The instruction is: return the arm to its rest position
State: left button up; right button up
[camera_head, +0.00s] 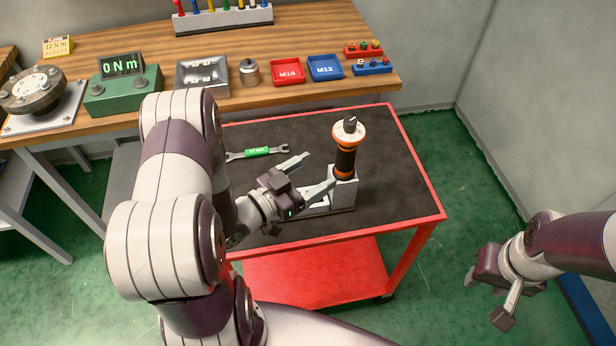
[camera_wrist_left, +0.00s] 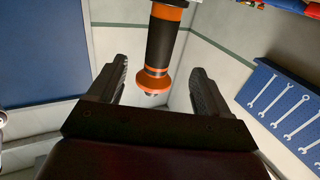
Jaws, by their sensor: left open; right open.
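My left gripper (camera_head: 318,172) is open over the red cart, its fingers just left of a black tool with orange rings and a white top (camera_head: 345,150). The tool stands upright in a grey vise-like block (camera_head: 342,190). In the left wrist view the tool (camera_wrist_left: 162,45) shows beyond and between the open fingers of my left gripper (camera_wrist_left: 158,88), with nothing held. I cannot tell whether a finger touches the tool or block. My right gripper (camera_head: 487,298) is open and empty, over the floor at lower right.
The red cart (camera_head: 432,190) carries a wrench with a green label (camera_head: 262,152). Behind it, a wooden bench (camera_head: 230,106) holds a green 0 N m display (camera_head: 122,85), a grey tray (camera_head: 203,76), and red (camera_head: 288,72) and blue (camera_head: 326,67) trays. Open floor lies right of the cart.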

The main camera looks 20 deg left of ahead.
pick_arm(q)
jog(key=shift+s+a, duration=0.3)
jog(key=shift+s, duration=0.3)
jog(key=w+a+f+n+g+y, duration=0.1)
jog(key=w+a+f+g+y, duration=0.2)
jog(key=g+y, duration=0.35)
jog(key=s+d+r+n+g+y, duration=0.1)
jog(key=s+d+r+n+g, duration=0.1)
jog(key=s+g, duration=0.2)
jog(key=s+d+r+n+g+y, duration=0.1)
jog(key=s+g, duration=0.3)
jog(key=s, duration=0.4)
jog(key=shift+s+d+r+n, duration=0.3)
jog(key=shift+d+r+n, duration=0.3)
jog(key=shift+r+n, duration=0.2)
